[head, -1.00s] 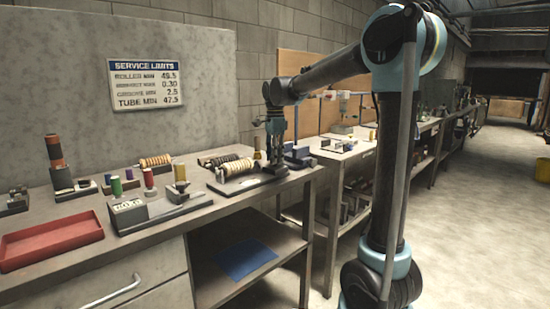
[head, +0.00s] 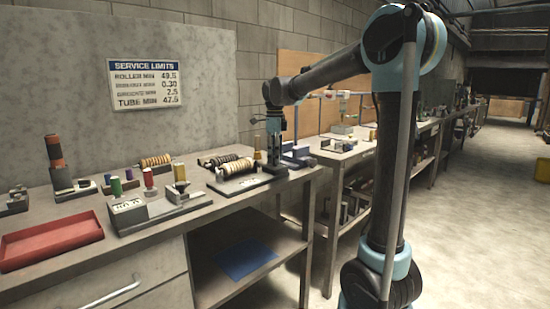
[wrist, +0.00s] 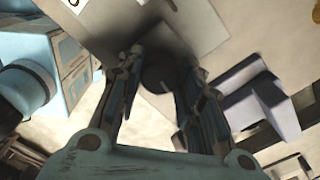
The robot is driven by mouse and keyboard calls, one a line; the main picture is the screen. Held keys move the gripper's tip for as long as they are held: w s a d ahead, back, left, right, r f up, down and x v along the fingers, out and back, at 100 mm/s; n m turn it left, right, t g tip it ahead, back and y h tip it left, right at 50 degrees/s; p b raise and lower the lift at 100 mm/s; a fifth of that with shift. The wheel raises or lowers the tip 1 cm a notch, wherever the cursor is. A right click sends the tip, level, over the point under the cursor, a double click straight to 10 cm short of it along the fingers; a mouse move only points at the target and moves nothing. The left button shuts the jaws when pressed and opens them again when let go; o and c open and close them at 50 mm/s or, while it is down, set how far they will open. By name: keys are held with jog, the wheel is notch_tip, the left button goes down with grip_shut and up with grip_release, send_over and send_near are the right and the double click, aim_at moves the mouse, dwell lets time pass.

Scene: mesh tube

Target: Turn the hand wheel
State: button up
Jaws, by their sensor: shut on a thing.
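My gripper (head: 275,165) points down over the right end of the roller fixture on the near bench. In the wrist view my gripper (wrist: 160,75) has its two fingers on either side of a dark round piece (wrist: 158,76), which looks like the hand wheel, and is shut on it. The fingers hide part of its rim. In the head view the wheel is hidden by my gripper.
A blue-grey block (wrist: 270,108) stands close to the right finger in the wrist view. Left on the bench are a red tray (head: 50,242), coloured spools (head: 149,178) and a brown-and-black stack (head: 57,160). A limits sign (head: 146,84) hangs behind.

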jog(key=shift+d, duration=0.1)
jog(key=o, duration=1.1)
jog(key=shift+c, duration=0.2)
notch_tip(320, 180, up, 12)
jog(key=shift+w+f, duration=0.1)
dwell(0.5)
